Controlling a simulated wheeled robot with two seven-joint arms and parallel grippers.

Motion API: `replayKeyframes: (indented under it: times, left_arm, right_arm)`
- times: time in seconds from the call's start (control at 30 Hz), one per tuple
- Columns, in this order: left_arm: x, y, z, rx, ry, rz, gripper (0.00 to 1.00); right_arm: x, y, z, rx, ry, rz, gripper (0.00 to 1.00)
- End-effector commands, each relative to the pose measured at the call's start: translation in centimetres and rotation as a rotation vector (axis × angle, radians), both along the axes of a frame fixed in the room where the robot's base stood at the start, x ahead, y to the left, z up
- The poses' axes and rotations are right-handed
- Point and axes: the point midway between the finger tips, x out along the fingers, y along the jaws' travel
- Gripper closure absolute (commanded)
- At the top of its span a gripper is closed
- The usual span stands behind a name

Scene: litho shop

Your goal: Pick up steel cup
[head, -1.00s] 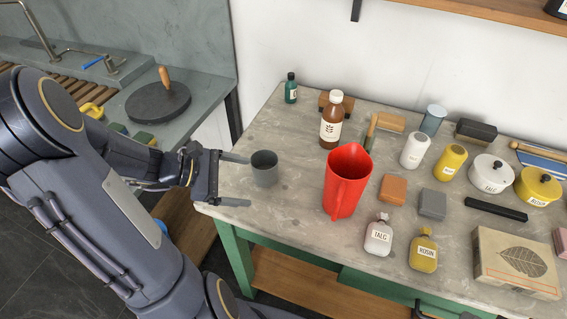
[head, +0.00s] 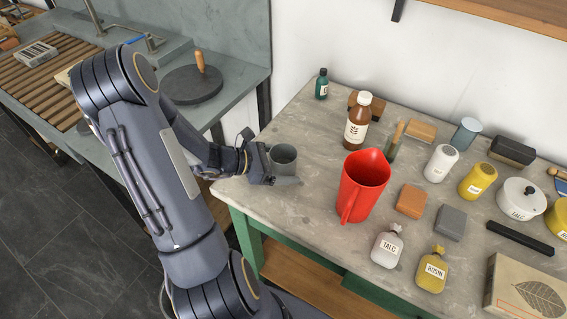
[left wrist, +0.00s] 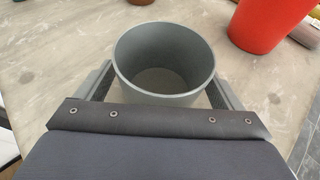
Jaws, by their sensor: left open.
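The steel cup (head: 283,159) is a grey, open-topped cup standing upright near the left end of the table. It also shows from above in the left wrist view (left wrist: 164,95), empty inside. My left gripper (head: 277,166) is open at the cup, with its fingers on either side of it. In the left wrist view the left gripper's (left wrist: 160,90) two fingers flank the cup's lower part, and small gaps seem to show; contact is hard to tell. The right gripper is not in view.
A red jug (head: 364,186) stands just right of the cup. A brown bottle (head: 358,122) and a small green bottle (head: 321,85) stand behind. A white talc bag (head: 387,247) and a yellow rosin bag (head: 432,271) are nearer the front edge. The table (head: 300,205) is clear around the cup.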

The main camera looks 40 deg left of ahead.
Motion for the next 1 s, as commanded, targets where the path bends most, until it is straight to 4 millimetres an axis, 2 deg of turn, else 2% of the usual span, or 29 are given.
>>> replayKeyframes:
  times: [0.13,0.5,1.0]
  left_arm:
    - [-0.01,0.04,0.00,0.001,-0.001,0.000,0.13]
    - [-0.05,0.05,0.02,0.001,0.000,0.000,0.61]
    - [-0.02,0.06,0.61,0.003,-0.002,-0.002,0.63]
  right_arm:
    - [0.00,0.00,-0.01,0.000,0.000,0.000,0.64]
    - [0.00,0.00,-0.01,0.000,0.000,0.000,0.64]
    - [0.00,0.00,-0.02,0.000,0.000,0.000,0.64]
